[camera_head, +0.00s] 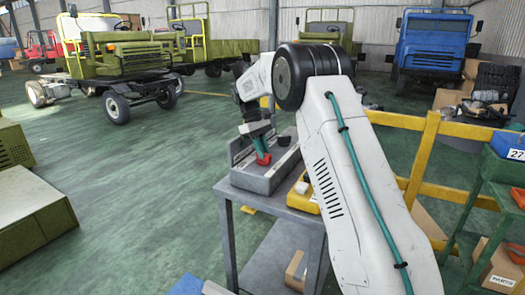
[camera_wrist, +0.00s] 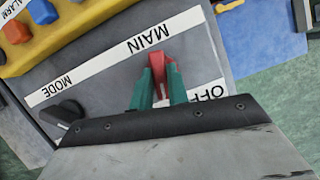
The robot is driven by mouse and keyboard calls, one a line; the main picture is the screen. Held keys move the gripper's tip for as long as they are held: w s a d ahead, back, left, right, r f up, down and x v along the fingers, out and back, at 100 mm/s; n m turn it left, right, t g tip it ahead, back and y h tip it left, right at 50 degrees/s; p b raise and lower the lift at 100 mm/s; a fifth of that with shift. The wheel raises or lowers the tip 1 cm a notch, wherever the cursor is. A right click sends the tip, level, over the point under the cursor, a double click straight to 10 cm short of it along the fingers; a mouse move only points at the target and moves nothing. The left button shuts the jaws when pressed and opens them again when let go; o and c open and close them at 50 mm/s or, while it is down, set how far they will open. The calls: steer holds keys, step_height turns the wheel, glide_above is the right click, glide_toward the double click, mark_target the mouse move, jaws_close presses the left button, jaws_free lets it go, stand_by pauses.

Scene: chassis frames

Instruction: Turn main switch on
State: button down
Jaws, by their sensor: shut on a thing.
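The main switch is a red lever (camera_wrist: 160,63) on a grey control box (camera_wrist: 215,55), beside the upside-down MAIN label (camera_wrist: 148,42). The teal fingers of my gripper (camera_wrist: 159,82) are shut on the lever, one on each side. The partly hidden OFF label (camera_wrist: 208,92) is just right of the fingers. In the head view, my gripper (camera_head: 261,145) reaches down to the red lever (camera_head: 263,160) on the grey box (camera_head: 262,183). The lower part of the lever is hidden by the fingers and wrist, so its exact setting is unclear.
A black knob (camera_wrist: 66,112) sits by the MODE label (camera_wrist: 50,91). A yellow box (camera_wrist: 75,38) with blue and orange buttons adjoins the grey box. The boxes stand on a grey table (camera_head: 285,212). A yellow rail (camera_head: 424,150) runs at right; green floor is open at left.

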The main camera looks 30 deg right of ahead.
steer(key=m+y, duration=0.1)
steer(key=m, duration=0.2)
steer(key=m+y, duration=0.1)
steer(key=m, duration=0.2)
steer(key=shift+w+d+r+m+y, duration=0.1)
steer(key=shift+d+r+m+y, duration=0.1)
steer(key=shift+m+y, duration=0.1)
stand_by(0.3)
steer(key=c, duration=1.4)
jaws_free()
steer(key=shift+f, duration=0.1)
steer(key=shift+o, duration=0.2)
steer(key=v, duration=0.7)
steer(key=shift+w+r, duration=0.2)
steer(key=shift+r, duration=0.15)
steer(key=shift+d, duration=0.1)
